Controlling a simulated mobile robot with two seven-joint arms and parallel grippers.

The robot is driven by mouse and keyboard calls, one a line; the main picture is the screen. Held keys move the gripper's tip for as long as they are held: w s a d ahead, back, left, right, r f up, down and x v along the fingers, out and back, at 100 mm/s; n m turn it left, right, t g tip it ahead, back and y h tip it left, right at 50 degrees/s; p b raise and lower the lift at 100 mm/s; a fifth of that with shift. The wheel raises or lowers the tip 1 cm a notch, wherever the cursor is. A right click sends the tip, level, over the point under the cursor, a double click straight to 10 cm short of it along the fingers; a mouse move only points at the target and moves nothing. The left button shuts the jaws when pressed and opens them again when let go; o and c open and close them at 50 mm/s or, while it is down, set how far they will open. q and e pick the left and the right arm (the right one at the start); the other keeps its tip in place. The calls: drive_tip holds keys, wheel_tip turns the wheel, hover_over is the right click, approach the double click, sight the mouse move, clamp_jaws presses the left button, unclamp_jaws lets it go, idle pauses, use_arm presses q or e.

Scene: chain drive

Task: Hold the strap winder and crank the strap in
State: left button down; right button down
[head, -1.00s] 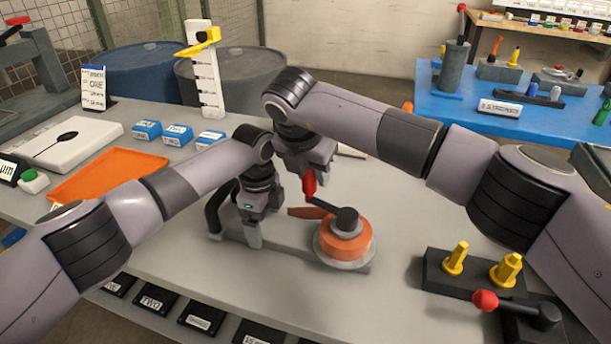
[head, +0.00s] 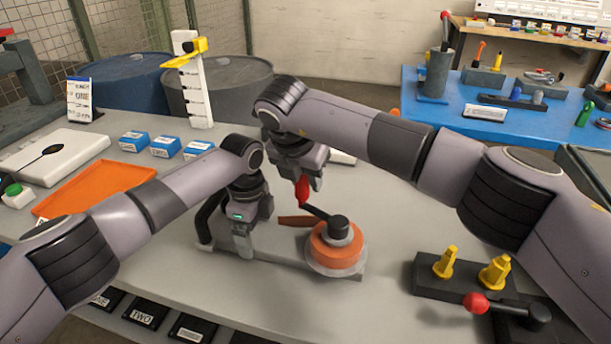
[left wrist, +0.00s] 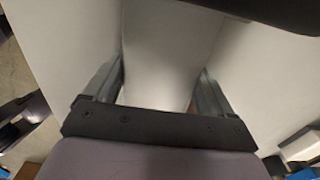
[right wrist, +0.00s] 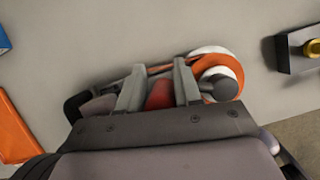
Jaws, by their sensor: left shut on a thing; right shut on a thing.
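The strap winder lies on the grey table, with a grey base bar (head: 283,257), a black curved handle (head: 205,222) at its left end and an orange spool (head: 337,250) at its right. A short orange strap (head: 296,220) sticks out left from the spool. A dark crank arm with a red knob (head: 302,191) sits on top. My right gripper (right wrist: 159,88) is shut on the red knob, left of the spool.
An orange tray (head: 90,188) and blue boxes (head: 164,147) are at the left. A black block with yellow pegs (head: 446,262) and another red-knobbed crank (head: 478,303) are at the right. The table in front of the winder is clear.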

drive_tip(key=shift+d+f, duration=0.1)
drive_tip(key=shift+d, duration=0.2)
drive_tip(key=c, duration=0.8)
unclamp_jaws()
drive_tip(key=shift+c, duration=0.2)
drive_tip(key=shift+a, duration=0.1)
drive_tip(key=shift+a, duration=0.1)
drive_tip(key=v, duration=1.2)
drive_tip(key=shift+a, duration=0.1)
